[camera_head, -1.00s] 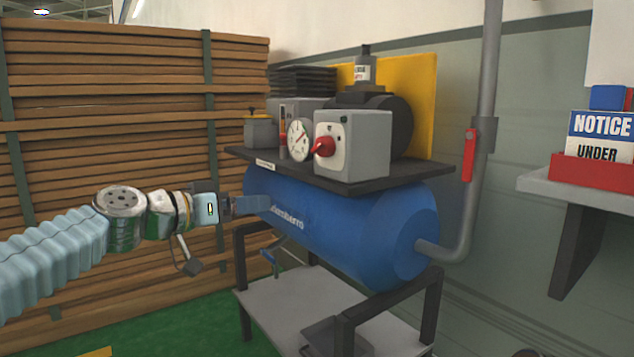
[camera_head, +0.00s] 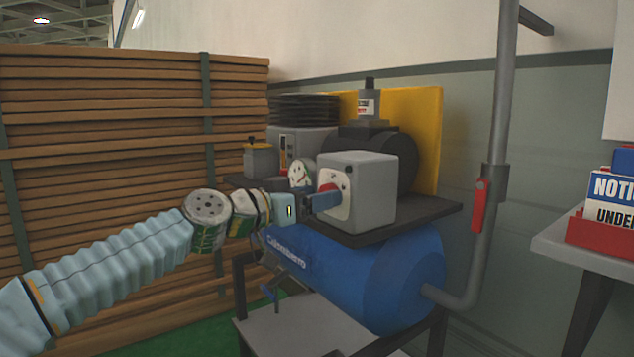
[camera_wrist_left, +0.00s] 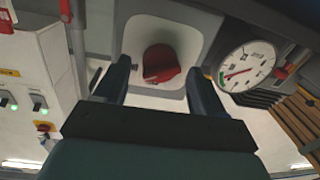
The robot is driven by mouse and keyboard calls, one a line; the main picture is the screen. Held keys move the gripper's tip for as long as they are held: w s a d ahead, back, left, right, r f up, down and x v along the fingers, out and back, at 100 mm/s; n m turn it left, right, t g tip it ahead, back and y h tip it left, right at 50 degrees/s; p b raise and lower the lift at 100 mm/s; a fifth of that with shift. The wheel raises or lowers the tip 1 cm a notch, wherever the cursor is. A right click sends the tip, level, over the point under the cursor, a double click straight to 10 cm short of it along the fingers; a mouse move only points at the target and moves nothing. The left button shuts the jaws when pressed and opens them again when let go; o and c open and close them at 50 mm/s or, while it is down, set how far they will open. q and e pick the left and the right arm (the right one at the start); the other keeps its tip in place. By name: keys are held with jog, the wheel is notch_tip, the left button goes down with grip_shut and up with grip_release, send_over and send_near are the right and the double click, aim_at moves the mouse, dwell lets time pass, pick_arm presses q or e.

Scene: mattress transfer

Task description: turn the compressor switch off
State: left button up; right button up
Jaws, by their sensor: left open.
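The compressor switch is a red knob (camera_wrist_left: 160,63) on the pale plate (camera_wrist_left: 135,40) of a grey box (camera_head: 372,190). In the head view the knob (camera_head: 328,188) is partly hidden by my left gripper (camera_head: 330,201). The box stands on the dark shelf above the blue compressor tank (camera_head: 370,272). My left gripper also shows in the left wrist view (camera_wrist_left: 160,80), open, with one finger on either side of the knob's lower part. I cannot tell whether the fingers touch it. My right gripper is not in view.
A round gauge (camera_head: 301,174) stands beside the box. A pipe with a red lever (camera_head: 480,206) runs up the wall at right. A stack of brown boards (camera_head: 110,170) fills the left. A shelf with a notice sign (camera_head: 612,200) is at far right.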

pick_arm(q)
jog(key=shift+w+d, duration=0.25)
jog(key=shift+d, duration=0.05)
jog(key=c, duration=1)
jog(key=shift+n, duration=0.4)
jog(key=n+p, duration=0.1)
jog(key=n, duration=0.9)
jog(key=shift+a+r+n+g, duration=0.1)
jog(key=shift+n+g, duration=0.2)
jog(key=shift+g, duration=0.1)
